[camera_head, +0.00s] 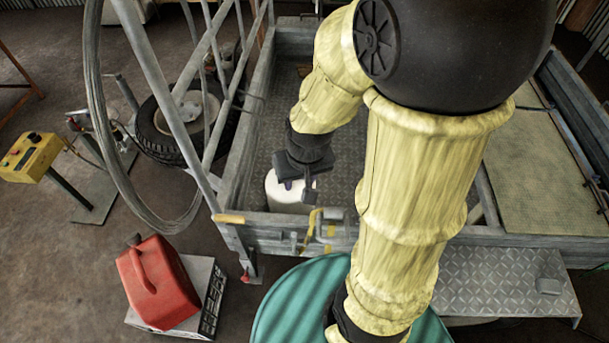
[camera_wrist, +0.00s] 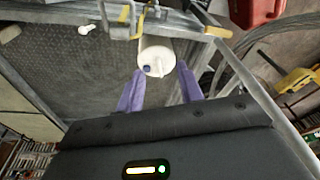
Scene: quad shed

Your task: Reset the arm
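My arm reaches out over the grey metal trailer (camera_head: 234,178), with its yellow-sleeved links across the middle of the head view. My gripper (camera_head: 300,184) points down near the trailer's front wall, close above a white canister (camera_head: 291,195). In the wrist view the purple fingers of my gripper (camera_wrist: 159,72) are spread apart. The white canister (camera_wrist: 156,52) shows just beyond and between the fingertips, with a small dark blue spot on its end. I see no grip on it.
A red fuel can (camera_head: 158,284) sits on a grey crate (camera_head: 215,298) at lower left. A yellow control box (camera_head: 31,157) stands at far left. A tyre (camera_head: 163,137) and upright metal frame (camera_head: 170,85) border the trailer. A teal round top (camera_head: 290,308) lies below my arm.

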